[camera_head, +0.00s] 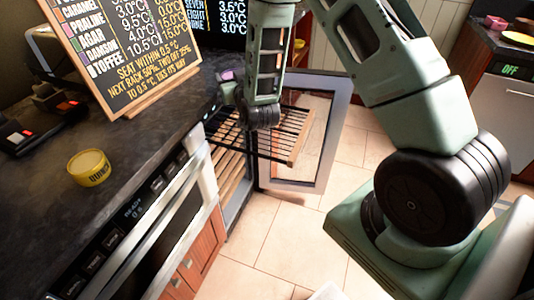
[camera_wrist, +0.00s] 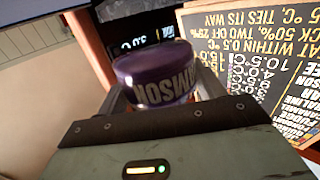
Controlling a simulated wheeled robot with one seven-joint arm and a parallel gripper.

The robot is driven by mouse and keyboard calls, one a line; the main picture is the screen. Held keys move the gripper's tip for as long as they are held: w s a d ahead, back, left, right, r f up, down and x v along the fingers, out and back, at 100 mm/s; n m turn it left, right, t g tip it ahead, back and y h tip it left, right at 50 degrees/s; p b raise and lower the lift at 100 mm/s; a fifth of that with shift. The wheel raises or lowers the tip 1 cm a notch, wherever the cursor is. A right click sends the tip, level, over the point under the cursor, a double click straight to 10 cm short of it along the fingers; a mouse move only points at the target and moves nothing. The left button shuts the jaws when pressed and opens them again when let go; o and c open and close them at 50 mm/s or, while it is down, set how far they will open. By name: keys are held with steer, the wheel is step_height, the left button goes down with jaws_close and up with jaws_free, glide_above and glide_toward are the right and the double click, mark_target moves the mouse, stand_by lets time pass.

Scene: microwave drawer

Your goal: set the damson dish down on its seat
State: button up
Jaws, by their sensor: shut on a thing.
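The damson dish (camera_wrist: 157,75) is a round purple dish lettered DAMSON, upside down in the wrist view. It sits between the fingers of my gripper (camera_wrist: 160,88), which is shut on it. In the head view a bit of purple (camera_head: 227,75) shows at my gripper (camera_head: 230,88), beside the counter edge and above the open cabinet. Slatted racks, one pulled out (camera_head: 285,140), are below and to the right of my gripper. The seat for the dish cannot be told apart.
A glass-panelled door (camera_head: 310,140) stands open right of the racks. A yellow dish (camera_head: 89,167) sits on the dark counter (camera_head: 50,230). A chalkboard (camera_head: 125,45) lists names and temperatures. A dark display (camera_head: 215,22) stands behind my arm. Tiled floor (camera_head: 275,235) is clear in front.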

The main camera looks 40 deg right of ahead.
steer(key=s+d+f+m+g+h+b, duration=0.2)
steer(key=d+f+m+h+b, duration=0.3)
steer(key=b, duration=0.3)
steer(key=m+g+h+b, duration=0.3)
steer(key=g+h+b, duration=0.2)
steer(key=b, duration=0.3)
glide_above(267, 143)
step_height(267, 143, down, 6)
step_height(267, 143, down, 10)
steer(key=shift+d+r+b, duration=0.1)
steer(key=shift+r+b, duration=0.1)
steer(key=shift+b, duration=0.75)
steer(key=shift+f, duration=0.15)
steer(key=o, duration=1.2)
steer(key=shift+c, duration=0.2)
